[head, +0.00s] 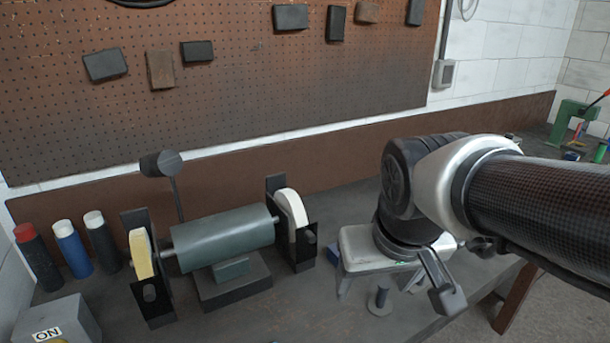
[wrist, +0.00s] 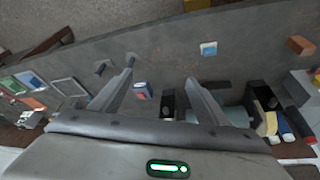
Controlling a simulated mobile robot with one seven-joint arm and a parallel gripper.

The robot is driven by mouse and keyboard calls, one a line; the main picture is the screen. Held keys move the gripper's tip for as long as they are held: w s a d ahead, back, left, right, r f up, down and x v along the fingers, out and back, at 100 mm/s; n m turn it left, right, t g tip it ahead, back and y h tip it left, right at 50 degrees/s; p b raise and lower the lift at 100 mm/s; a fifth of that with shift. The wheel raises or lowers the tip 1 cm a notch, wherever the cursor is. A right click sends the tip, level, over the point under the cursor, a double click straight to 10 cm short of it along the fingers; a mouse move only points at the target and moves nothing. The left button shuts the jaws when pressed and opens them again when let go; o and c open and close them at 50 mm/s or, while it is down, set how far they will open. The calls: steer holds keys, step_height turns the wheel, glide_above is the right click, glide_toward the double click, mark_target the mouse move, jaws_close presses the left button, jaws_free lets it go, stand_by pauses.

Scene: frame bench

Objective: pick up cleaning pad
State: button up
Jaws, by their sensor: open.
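A small light-blue and white pad (wrist: 208,48), which looks like the cleaning pad, lies flat on the grey bench in the wrist view. It is beyond my fingertips and slightly right of the right finger, apart from both. In the head view at most a sliver of it shows at the bottom edge, too little to be sure. My gripper (wrist: 160,68) is open, with nothing between its fingers, above the bench. In the head view my gripper (head: 380,284) hangs over the bench right of the grinder.
A bench grinder (head: 225,238) with two wheels stands left of my gripper. A small upright post (head: 380,298) stands below my gripper. A blue block (head: 333,254) sits by the grinder. Spray cans (head: 72,248) and an ON switch box (head: 58,322) are at left. An orange-brown block (wrist: 300,45) lies right of the pad.

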steer(key=w+a+f+n+g, duration=0.2)
steer(key=a+f, duration=0.4)
steer(key=a, duration=0.3)
steer(key=w+a+f+n+g, duration=0.1)
steer(key=w+a+f+n, duration=0.15)
steer(key=a+f, duration=0.5)
steer(key=f, duration=0.3)
steer(key=w+a+f, duration=0.1)
steer(key=f, duration=0.3)
steer(key=a+f, duration=0.1)
steer(key=f, duration=0.2)
steer(key=shift+w+f, duration=0.2)
steer(key=shift+w, duration=0.05)
steer(key=shift+w+a+f+p, duration=0.1)
steer(key=shift+w+f+p, duration=0.15)
steer(key=shift+f, duration=1.2)
steer(key=shift+w+a+f+p, duration=0.1)
steer(key=shift+f+p, duration=0.1)
steer(key=shift+f, duration=1.25)
steer(key=shift+d, duration=0.1)
steer(key=c, duration=1.2)
steer(key=shift+r, duration=0.15)
